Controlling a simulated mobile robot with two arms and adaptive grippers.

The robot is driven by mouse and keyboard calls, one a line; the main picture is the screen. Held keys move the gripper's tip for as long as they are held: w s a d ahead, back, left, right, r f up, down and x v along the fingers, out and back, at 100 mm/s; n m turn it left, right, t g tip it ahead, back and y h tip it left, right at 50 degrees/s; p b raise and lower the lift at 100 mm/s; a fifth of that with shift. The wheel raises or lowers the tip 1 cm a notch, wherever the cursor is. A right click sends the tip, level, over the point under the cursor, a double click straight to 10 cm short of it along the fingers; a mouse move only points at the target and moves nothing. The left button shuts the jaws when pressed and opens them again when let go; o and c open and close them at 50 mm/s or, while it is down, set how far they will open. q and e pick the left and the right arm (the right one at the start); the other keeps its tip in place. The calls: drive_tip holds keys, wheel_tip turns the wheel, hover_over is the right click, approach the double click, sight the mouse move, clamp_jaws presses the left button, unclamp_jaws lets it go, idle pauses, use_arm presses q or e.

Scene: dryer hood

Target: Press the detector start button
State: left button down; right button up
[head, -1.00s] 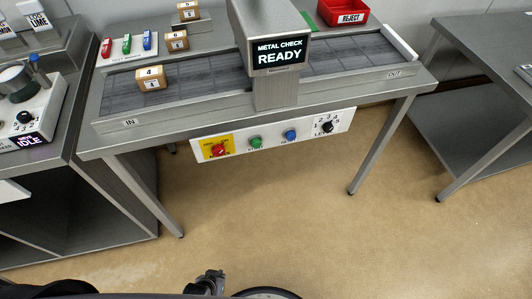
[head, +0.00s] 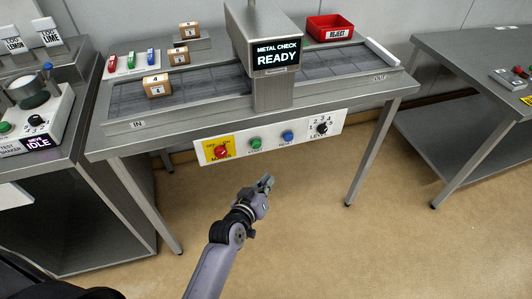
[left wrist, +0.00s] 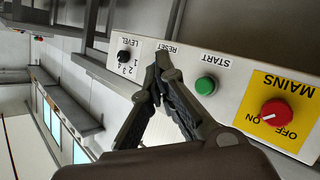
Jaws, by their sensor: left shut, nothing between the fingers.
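The green start button (head: 255,143) sits on the white control panel (head: 204,154) under the metal detector's front edge, between the red mains knob (head: 221,151) and the blue reset button (head: 287,135). The detector screen (head: 277,54) reads "METAL CHECK READY". My left gripper (head: 268,181) is shut and empty, in front of and below the panel. In the left wrist view its fingertips (left wrist: 162,62) are over the reset area and hide the blue button; the green start button (left wrist: 205,86) shows clear beside them, labelled START. My right gripper is not in view.
A level knob (head: 321,128) is at the panel's right end. A small box (head: 157,85) stands on the conveyor, with two more behind. A red reject bin (head: 329,28) is at the back. A machine reading IDLE (head: 38,142) stands left. The floor ahead is open.

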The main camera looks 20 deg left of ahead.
sight(256, 144)
use_arm(q)
drive_tip(key=shift+w+r, duration=0.1)
drive_tip(key=shift+r, duration=0.35)
drive_tip(key=shift+w, duration=0.15)
drive_tip(key=w+a+b, duration=0.3)
drive_tip(key=w+a, duration=0.1)
drive_tip(key=w, duration=0.3)
drive_tip(key=shift+a, duration=0.4)
idle(0.4)
drive_tip(key=shift+w, duration=0.1)
idle(0.6)
